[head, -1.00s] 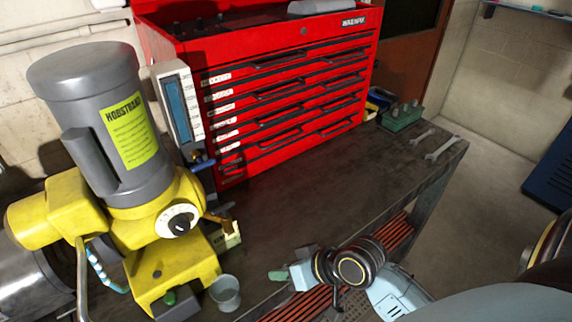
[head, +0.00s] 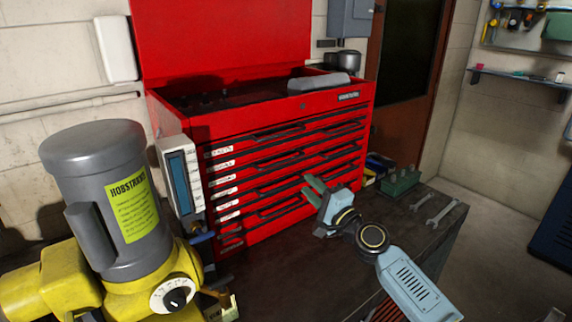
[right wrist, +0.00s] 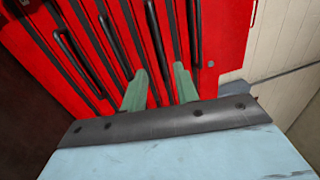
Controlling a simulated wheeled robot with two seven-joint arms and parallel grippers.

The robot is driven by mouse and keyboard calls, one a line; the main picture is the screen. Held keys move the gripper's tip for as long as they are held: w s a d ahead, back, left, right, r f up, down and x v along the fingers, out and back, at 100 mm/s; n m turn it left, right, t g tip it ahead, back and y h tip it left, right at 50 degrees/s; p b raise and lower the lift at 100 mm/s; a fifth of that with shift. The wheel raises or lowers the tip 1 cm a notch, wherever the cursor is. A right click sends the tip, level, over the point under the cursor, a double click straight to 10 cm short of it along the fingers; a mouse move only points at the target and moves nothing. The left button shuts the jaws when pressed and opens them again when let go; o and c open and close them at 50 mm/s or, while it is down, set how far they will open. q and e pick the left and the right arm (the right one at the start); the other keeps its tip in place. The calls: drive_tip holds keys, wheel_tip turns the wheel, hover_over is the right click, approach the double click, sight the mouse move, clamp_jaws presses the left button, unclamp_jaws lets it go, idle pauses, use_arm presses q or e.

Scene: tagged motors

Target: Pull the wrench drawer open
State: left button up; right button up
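A red tool chest (head: 190,118) stands on the dark workbench, its lid raised. Its stacked drawers (head: 290,160) look shut, each with long dark handles. White labels (head: 224,178) run down the left side; they are too small to read, so I cannot tell which is the wrench drawer. My right gripper (head: 313,192) is in front of the right half of the drawer fronts. In the right wrist view its two green fingers (right wrist: 160,84) are apart with nothing between them, pointing at the drawer fronts and handles (right wrist: 155,38). My left gripper is not in view.
A yellow and grey machine (head: 105,195) stands at the left front, near the chest's left side. A green block (head: 401,182) and wrenches (head: 441,212) lie on the bench at right.

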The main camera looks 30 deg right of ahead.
drive_tip(key=x, duration=1)
drive_tip(key=shift+w+a, duration=0.15)
drive_tip(key=shift+w, duration=0.2)
clamp_jaws()
